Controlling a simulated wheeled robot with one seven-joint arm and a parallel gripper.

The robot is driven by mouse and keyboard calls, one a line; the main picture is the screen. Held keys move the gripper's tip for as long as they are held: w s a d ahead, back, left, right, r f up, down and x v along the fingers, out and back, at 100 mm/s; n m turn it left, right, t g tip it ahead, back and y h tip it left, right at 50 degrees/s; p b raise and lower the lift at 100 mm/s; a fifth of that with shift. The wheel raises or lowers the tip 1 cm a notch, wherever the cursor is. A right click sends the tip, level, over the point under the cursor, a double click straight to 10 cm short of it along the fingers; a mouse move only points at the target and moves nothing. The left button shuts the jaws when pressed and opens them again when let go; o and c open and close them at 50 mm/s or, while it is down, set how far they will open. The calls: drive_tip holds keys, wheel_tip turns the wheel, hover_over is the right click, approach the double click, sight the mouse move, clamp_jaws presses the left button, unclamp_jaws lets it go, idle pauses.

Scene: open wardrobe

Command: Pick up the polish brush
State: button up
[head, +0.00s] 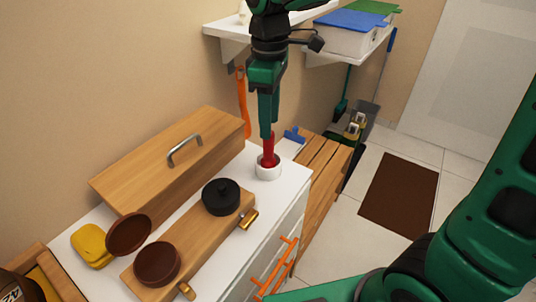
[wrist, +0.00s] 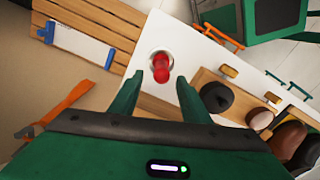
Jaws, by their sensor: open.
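A red upright handle (head: 268,150), which I take to be the polish brush, stands in a white round cup (head: 268,173) at the corner of the white cabinet top. Its lower end is hidden in the cup. My gripper (head: 267,130) points down over it, fingers close to its top. In the wrist view the red handle (wrist: 161,68) shows between and just beyond the open fingertips (wrist: 156,84). The fingers are apart and nothing is held; whether one touches the handle I cannot tell.
A wooden box (head: 150,165) with a metal handle stands along the wall. In front lies a wooden tray (head: 185,236) with a black knobbed tin (head: 221,196) and a brown round tin (head: 157,263). A slatted bench (head: 325,165) adjoins the cabinet; a shelf (head: 225,32) is above.

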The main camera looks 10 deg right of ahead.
sight(270, 146)
drive_tip(key=shift+s+f, duration=0.15)
drive_tip(key=shift+f, duration=4)
clamp_jaws()
